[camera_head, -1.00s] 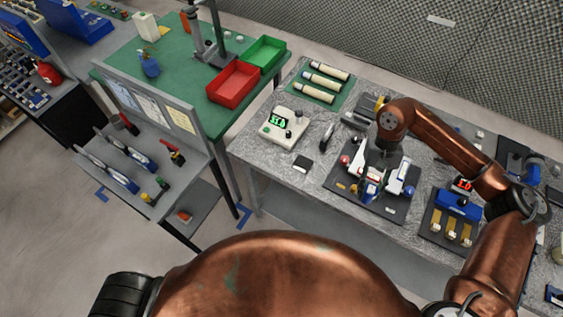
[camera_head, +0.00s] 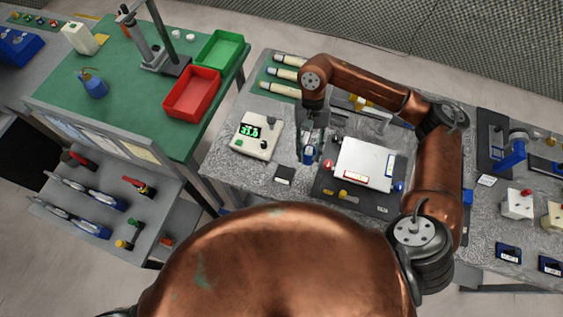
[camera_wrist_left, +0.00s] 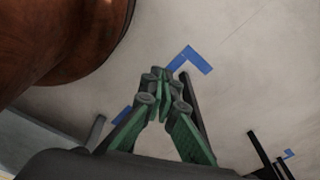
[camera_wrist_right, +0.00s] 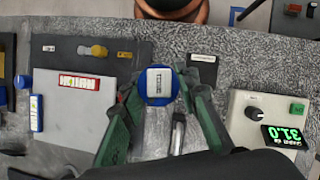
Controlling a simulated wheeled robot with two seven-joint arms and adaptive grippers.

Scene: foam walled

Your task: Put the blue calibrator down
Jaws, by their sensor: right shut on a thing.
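The blue calibrator (camera_head: 309,153) is a small round blue thing with a pale label on its top, seen in the right wrist view (camera_wrist_right: 159,83). My right gripper (camera_head: 312,143) is shut on it; the two green fingers stand on either side of it in the wrist view. It is over the grey speckled bench (camera_head: 232,172), between the dark mat and the white display box. I cannot tell whether it touches the bench. My left gripper (camera_wrist_left: 159,84) shows only in the left wrist view, with its fingertips together and empty, over the floor.
The white box (camera_head: 257,136) with a green display stands left of the right gripper. A small dark block (camera_head: 284,175) lies in front. A dark mat (camera_head: 355,207) with a pale grey plate (camera_head: 364,164) lies to the right. Rolls lie behind.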

